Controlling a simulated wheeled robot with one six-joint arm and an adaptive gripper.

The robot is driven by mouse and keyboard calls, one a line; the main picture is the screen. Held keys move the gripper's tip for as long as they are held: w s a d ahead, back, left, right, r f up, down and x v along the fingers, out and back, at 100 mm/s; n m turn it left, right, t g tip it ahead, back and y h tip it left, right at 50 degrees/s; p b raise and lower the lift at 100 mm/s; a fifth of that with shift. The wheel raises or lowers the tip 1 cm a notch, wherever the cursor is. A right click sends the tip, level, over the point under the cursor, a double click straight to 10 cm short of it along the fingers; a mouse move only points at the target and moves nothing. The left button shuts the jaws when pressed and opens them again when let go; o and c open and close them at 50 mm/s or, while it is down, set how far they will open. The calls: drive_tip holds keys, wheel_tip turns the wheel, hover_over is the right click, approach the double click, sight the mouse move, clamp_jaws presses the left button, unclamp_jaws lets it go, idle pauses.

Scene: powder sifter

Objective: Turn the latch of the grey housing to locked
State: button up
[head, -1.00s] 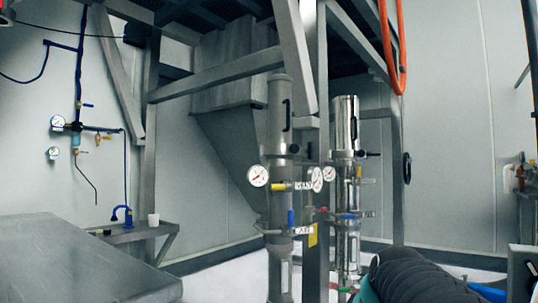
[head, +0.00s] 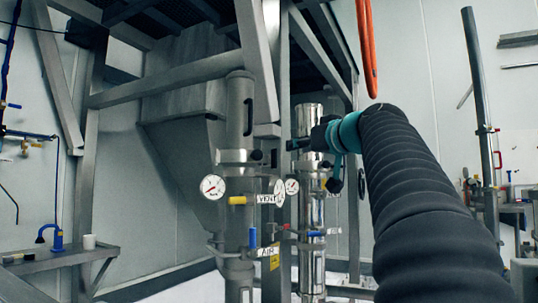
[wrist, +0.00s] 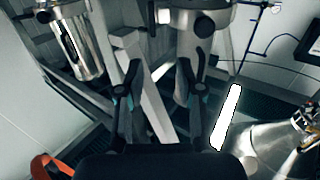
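The grey housing (head: 238,105) is a matte upright cylinder left of the frame post in the head view. A black upright handle (head: 248,117) sits on its side, with a black knob (head: 257,155) lower down. I cannot tell the latch's setting. In the wrist view the grey housing (wrist: 190,45) is at the top, just beyond the right finger. My gripper (wrist: 158,68) is open and empty, its two black fingers apart. In the head view my gripper (head: 308,142) points left towards the housing, to its right; contact with anything cannot be made out.
A polished cylinder (head: 308,195) stands right of the steel post (head: 271,60). Gauges (head: 213,187) and labelled valves, VENT (head: 268,198) and AIR (head: 267,252), sit below. An orange hose (head: 366,45) hangs above my arm. A side shelf (head: 65,257) is at left.

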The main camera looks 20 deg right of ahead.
sight(276, 153)
drive_tip(key=w+p, duration=0.1)
drive_tip(key=w, duration=0.5)
drive_tip(key=w+p, duration=0.2)
drive_tip(key=w, duration=0.5)
drive_tip(key=shift+w+d+f+p, duration=0.1)
drive_tip(key=shift+w+d+p, duration=0.1)
drive_tip(key=shift+p, duration=0.1)
